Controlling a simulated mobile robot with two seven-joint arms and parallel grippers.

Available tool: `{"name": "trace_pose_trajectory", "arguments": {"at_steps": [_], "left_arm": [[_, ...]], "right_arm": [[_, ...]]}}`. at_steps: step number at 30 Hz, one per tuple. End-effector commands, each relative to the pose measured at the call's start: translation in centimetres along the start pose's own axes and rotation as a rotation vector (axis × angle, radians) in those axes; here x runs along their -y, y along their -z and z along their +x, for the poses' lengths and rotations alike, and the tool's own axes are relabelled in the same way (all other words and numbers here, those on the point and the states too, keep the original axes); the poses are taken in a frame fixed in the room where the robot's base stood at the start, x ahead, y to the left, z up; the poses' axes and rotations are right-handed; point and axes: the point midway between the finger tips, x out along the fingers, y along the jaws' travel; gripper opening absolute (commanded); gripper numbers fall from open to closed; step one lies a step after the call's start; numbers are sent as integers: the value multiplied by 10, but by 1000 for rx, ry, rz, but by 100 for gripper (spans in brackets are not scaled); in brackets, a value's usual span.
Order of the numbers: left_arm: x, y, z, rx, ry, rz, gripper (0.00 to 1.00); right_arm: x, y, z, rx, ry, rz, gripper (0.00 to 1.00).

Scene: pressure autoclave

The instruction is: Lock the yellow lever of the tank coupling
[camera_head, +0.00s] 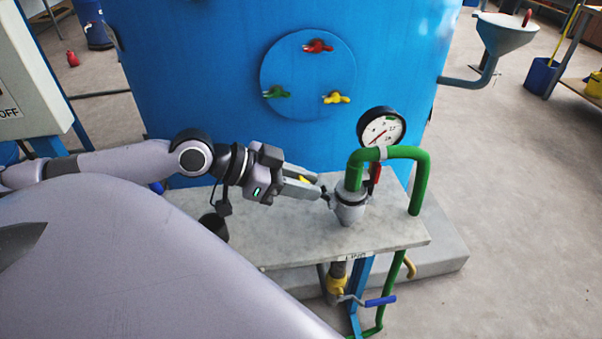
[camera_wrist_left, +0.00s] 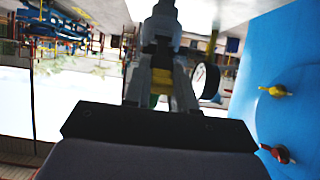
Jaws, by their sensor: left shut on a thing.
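The tank coupling (camera_head: 350,208) is a grey metal collar on the worktop, with a green pipe (camera_head: 391,152) rising from it and bending right. My left gripper (camera_head: 318,186) reaches in from the left at the coupling's left side. Its fingers are shut on the yellow lever (camera_head: 304,180), of which only a small yellow bit shows between them. A red lever (camera_head: 375,178) hangs on the coupling's right side. My right gripper is not in view.
A round pressure gauge (camera_head: 381,128) stands just behind the coupling. The blue tank (camera_head: 210,80) rises close behind, with red, green and yellow knobs on its round plate (camera_head: 300,75). Below is a blue-handled valve (camera_head: 380,301).

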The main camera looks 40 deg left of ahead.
Motion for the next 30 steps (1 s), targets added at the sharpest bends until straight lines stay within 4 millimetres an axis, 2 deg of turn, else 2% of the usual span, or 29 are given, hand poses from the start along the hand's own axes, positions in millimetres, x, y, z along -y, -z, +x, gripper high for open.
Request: {"name": "trace_pose_trajectory", "arguments": {"at_steps": [1,5,18,30], "left_arm": [[0,5,-2,37,-3,3,0],[1,10,-1,100,0,4,0],[1,24,7,315,2,1,0],[0,28,15,464,0,-1,0]], "right_arm": [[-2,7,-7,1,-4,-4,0],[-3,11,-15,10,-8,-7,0],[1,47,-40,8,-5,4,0],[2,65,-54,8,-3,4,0]]}}
